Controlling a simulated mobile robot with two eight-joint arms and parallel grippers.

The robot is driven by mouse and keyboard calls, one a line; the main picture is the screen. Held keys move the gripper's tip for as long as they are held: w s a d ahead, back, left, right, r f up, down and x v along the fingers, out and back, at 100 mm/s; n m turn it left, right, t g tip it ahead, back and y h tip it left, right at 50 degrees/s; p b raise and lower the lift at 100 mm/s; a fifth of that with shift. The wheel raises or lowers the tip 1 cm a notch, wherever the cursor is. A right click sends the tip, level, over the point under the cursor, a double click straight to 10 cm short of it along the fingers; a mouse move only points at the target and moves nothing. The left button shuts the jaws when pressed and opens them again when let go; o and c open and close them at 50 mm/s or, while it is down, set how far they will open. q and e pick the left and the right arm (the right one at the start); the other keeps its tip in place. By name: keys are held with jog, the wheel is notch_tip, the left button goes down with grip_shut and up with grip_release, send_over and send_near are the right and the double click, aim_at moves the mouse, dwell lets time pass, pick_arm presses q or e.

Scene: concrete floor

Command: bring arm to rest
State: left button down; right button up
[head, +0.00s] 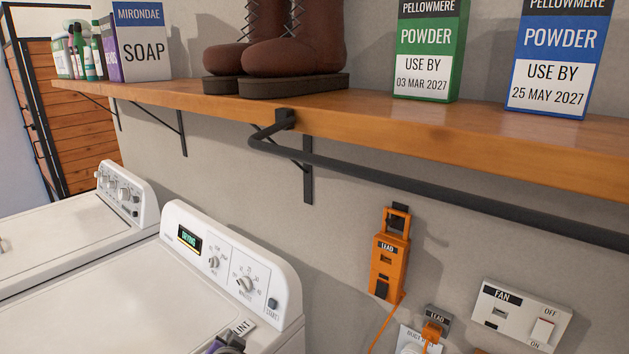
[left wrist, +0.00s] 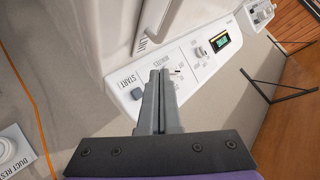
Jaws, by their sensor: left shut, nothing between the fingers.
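My left gripper (head: 231,340) shows at the bottom edge of the head view, in front of the nearer white machine (head: 110,312). Only its tip end is in frame there. In the left wrist view its two grey fingers (left wrist: 160,75) are pressed together with nothing between them. They overlap the machine's control panel in that picture, near the START button (left wrist: 138,93); I cannot tell whether they touch it. My right gripper is in neither view.
A wooden shelf (head: 370,125) with boots (head: 290,45) and boxes runs above, with a dark rail (head: 400,178) below it. An orange LEAD device (head: 388,262), its orange cord and a FAN switch plate (head: 520,314) are on the wall. A second white machine (head: 50,238) stands left.

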pick_arm(q)
jog(key=s+d+f+n+g+h, duration=0.1)
jog(key=s+f+n+g, duration=0.1)
jog(key=s, duration=1.1)
jog(key=s+d+f+n+g+h, duration=0.1)
jog(key=s+f+n+g+h, duration=0.1)
jog(key=s, duration=1.1)
notch_tip(320, 180, down, 3)
jog(key=shift+d+r+n+g, duration=0.1)
jog(key=shift+d+n+g, duration=0.1)
jog(key=shift+n+g, duration=0.65)
